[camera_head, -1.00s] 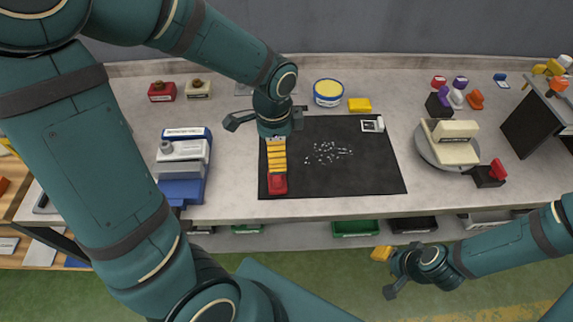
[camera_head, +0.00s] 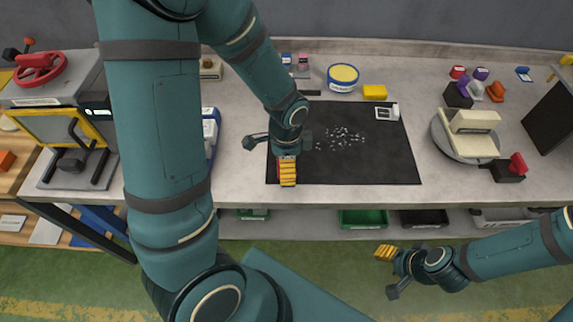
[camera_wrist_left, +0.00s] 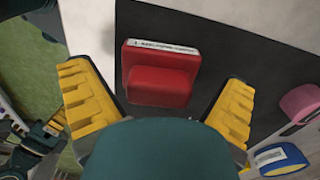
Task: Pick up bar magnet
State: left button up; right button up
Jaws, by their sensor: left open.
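A red stepped block (camera_wrist_left: 163,75) with a white label strip lies on the black mat (camera_wrist_left: 240,45) in the left wrist view. Its label is too small to read, so I cannot confirm it is the bar magnet. My left gripper (camera_wrist_left: 157,78) is open, its yellow fingers on either side of the block with a gap on both sides. In the head view the left gripper (camera_head: 287,172) is over the mat's near left corner and hides most of the block. My right gripper (camera_head: 385,253) is in front of the bench; its opening is unclear.
Small pale bits (camera_head: 345,137) are scattered on the mat. A yellow-topped round tub (camera_head: 342,77) and a yellow box (camera_head: 374,92) stand behind it. A round scale-like device (camera_head: 470,133) stands at right. A machine with a red wheel (camera_head: 42,68) is at left.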

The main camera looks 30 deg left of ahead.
pick_arm(q)
jog(key=shift+f, duration=0.45)
jog(key=c, duration=1.3)
jog(key=shift+o, duration=0.2)
jog(key=shift+r, duration=0.1)
notch_tip(320, 180, up, 10)
jog(key=p, duration=0.2)
jog(key=shift+p, duration=0.3)
